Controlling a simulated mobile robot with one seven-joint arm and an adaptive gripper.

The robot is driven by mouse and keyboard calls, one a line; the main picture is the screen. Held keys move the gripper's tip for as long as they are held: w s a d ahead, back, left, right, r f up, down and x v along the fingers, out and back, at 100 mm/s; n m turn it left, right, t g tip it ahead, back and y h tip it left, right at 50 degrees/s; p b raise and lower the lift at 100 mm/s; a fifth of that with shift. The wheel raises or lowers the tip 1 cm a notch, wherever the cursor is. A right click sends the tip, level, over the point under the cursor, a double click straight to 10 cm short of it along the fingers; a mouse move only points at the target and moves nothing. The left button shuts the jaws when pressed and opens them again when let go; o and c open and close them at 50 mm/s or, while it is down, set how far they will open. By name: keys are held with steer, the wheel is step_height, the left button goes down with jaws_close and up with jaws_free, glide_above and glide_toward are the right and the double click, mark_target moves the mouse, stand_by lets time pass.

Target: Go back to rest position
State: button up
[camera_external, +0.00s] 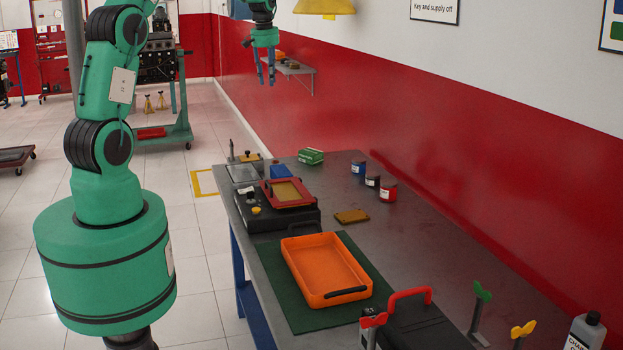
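My gripper (267,68) hangs at the top of the external view, high above the far end of the workbench. Its two fingers point down and stand apart, with nothing visible between them. My green arm rises at the left beside the bench, and its upper part leaves the picture at the top. The grey workbench (430,262) runs from the middle of the view toward the lower right. No object touches the gripper.
An orange tray (325,268) sits on a green mat (283,298). Behind it are a black unit with a red frame (289,193), a green box (310,156) and several small cans (388,191). A red wall (440,170) borders the bench. A yellow lamp (325,6) hangs above.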

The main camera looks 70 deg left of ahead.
steer(key=s+d+r+m+t+b, duration=0.15)
steer(key=d+r, duration=0.25)
steer(key=d, duration=0.7)
steer(key=s+d+r+m, duration=0.1)
steer(key=d+r+m, duration=0.25)
steer(key=d, duration=0.85)
steer(key=s+d+r+m+t+b, duration=0.15)
steer(key=d+r, duration=0.35)
steer(key=d, duration=0.6)
steer(key=s+d+f+m, duration=0.3)
steer(key=s+d, duration=0.7)
steer(key=d, duration=0.1)
steer(key=s+d+f+m+t+h+b, duration=0.1)
steer(key=s+d+m, duration=0.3)
steer(key=s+d, duration=0.7)
steer(key=shift+s+d+f+t+b, duration=0.25)
steer(key=shift+d+f, duration=0.3)
steer(key=shift+f, duration=0.35)
